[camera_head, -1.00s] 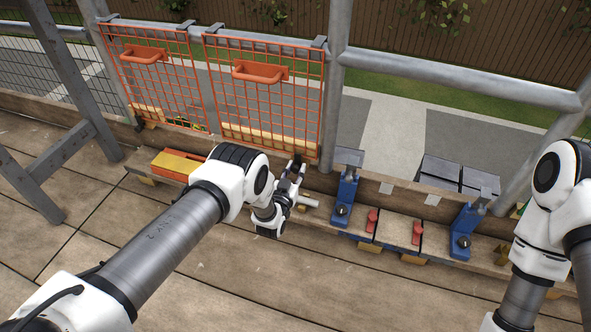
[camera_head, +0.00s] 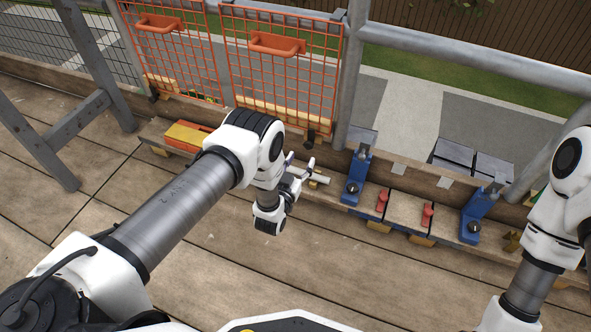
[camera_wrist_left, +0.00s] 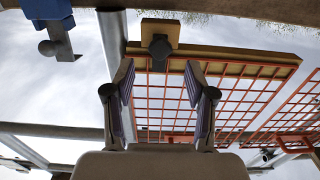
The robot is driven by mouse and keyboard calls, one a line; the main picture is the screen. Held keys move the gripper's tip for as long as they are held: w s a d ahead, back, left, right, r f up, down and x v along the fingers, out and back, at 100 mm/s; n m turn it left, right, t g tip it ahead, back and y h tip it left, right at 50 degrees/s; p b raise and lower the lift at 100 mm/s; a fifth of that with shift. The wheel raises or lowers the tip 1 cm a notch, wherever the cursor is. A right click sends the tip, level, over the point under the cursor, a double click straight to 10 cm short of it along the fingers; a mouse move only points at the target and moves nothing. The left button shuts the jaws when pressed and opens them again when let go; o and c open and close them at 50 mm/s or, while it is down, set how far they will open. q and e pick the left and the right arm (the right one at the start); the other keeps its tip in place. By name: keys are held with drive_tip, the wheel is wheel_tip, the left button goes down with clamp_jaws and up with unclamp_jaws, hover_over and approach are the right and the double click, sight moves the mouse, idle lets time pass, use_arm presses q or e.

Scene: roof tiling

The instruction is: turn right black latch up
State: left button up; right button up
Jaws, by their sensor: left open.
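The right black latch (camera_head: 310,139) sits at the lower right corner of the right orange mesh gate (camera_head: 283,75), by the grey post. In the left wrist view it is a dark knob (camera_wrist_left: 160,47) on a yellow wooden block (camera_wrist_left: 153,30). Its turned position is hard to tell. My left gripper (camera_head: 307,172) is open and empty, below the latch and apart from it. In the left wrist view its two fingers (camera_wrist_left: 160,88) stand either side of the line to the latch. A left black latch (camera_head: 153,94) is at the left gate's foot. My right gripper is out of view.
A plank (camera_head: 402,207) along the wall carries blue clamps (camera_head: 356,178) and red pieces (camera_head: 382,201). The near floor is clear.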

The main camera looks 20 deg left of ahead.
use_arm(q)
drive_tip(key=s, duration=0.4)
drive_tip(key=shift+s+a, duration=0.1)
drive_tip(key=shift+s, duration=0.3)
